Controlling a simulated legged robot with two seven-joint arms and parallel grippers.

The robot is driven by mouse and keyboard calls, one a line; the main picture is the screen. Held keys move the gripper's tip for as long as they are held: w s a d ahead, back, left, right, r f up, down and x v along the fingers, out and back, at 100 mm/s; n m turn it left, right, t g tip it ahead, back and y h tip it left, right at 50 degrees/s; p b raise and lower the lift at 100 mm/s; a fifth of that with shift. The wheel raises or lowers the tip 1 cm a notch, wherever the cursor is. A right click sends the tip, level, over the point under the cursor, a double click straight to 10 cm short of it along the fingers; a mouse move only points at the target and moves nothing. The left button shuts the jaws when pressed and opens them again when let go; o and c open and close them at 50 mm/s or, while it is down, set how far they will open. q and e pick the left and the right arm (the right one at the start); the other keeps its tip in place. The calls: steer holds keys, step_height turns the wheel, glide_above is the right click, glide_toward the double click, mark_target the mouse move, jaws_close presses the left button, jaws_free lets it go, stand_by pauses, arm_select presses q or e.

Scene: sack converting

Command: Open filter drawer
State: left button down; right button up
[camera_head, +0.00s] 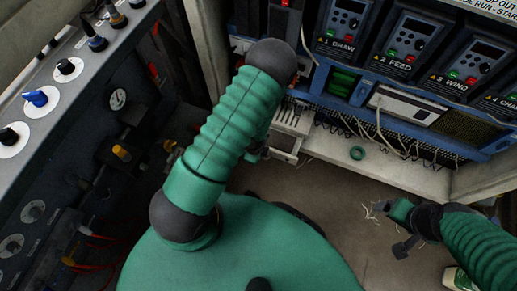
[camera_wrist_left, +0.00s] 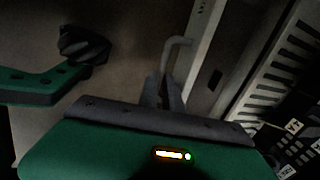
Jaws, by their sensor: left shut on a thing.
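The filter drawer (camera_head: 286,145) is a pale front low in the cabinet, just below a slatted panel; I cannot tell how far out it stands. In the left wrist view its pale edge (camera_wrist_left: 205,45) runs beside a bent grey bar handle (camera_wrist_left: 176,46). My left gripper (camera_wrist_left: 166,88) is shut on the handle's near end. In the head view my left arm hides most of that gripper. My right gripper (camera_head: 391,228) is open and empty, low over the floor at the right, apart from the drawer.
Blue-framed control units (camera_head: 405,45) line the cabinet above, with loose cables (camera_head: 385,130) hanging below. A dark panel with knobs (camera_head: 38,98) stands at the left. The floor (camera_head: 335,195) between is mostly clear.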

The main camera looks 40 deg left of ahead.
arm_select(q)
steer(key=c, duration=1.8)
jaws_free()
step_height(320, 180, up, 16)
steer(key=s+p, duration=0.3)
steer(key=p, duration=0.6)
steer(key=shift+d+r, duration=0.25)
steer(key=shift+d, duration=0.1)
